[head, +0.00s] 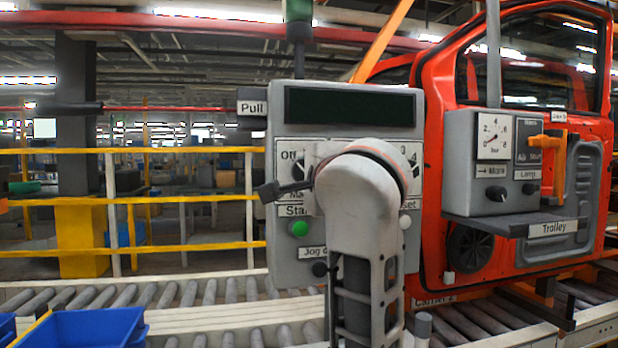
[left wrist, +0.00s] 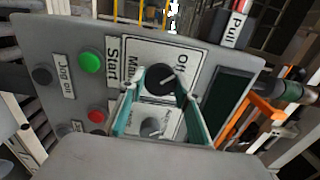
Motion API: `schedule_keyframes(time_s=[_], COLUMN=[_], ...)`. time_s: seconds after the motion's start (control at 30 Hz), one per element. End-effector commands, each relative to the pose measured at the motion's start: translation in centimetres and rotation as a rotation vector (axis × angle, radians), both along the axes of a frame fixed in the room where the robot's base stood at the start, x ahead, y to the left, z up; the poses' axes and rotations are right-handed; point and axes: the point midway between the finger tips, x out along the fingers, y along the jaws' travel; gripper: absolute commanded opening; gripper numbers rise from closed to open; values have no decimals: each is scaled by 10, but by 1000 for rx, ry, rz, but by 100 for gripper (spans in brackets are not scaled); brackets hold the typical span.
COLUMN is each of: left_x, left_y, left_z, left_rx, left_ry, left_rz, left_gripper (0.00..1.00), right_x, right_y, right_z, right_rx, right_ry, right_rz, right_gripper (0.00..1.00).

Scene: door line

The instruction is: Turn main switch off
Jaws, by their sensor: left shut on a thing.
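The control panel (head: 345,130) is a grey box with a dark display. Its main switch is a round black knob (left wrist: 160,79) under an "Off" label, with "Ma..." partly readable below. In the left wrist view the knob's white line points toward the "Off" lettering. My left gripper (left wrist: 161,98) has its teal fingers on either side of this knob and is shut on it. In the head view my left gripper (head: 296,182) and wrist cover much of the panel's middle, so the knob is mostly hidden there. My right gripper is not in view.
A grey knob (left wrist: 152,127) is close by. The trolley box (head: 490,165) and red door (head: 432,230) stand right. Blue bins (head: 95,328) and rollers are lower left.

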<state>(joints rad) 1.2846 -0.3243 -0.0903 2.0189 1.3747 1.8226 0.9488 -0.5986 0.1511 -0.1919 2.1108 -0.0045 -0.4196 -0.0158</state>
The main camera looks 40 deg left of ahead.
Motion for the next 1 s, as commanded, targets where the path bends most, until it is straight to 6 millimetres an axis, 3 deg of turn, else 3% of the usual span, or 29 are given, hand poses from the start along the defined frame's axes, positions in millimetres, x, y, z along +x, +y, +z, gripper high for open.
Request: schedule_keyframes(time_s=[0.63,0.67,0.7,1.0], left_x=[0,0,0,0], left_y=[0,0,0,0], left_z=[3,3,3,2], left_rx=[-27,-27,-27,-28], left_ry=[-38,-38,-38,-36], left_rz=[-1,-1,-1,-1], left_gripper=[11,40,49,49], right_x=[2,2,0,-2], right_y=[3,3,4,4], right_z=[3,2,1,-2], right_rx=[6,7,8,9], right_ry=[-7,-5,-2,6], right_rz=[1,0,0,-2], right_gripper=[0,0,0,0])
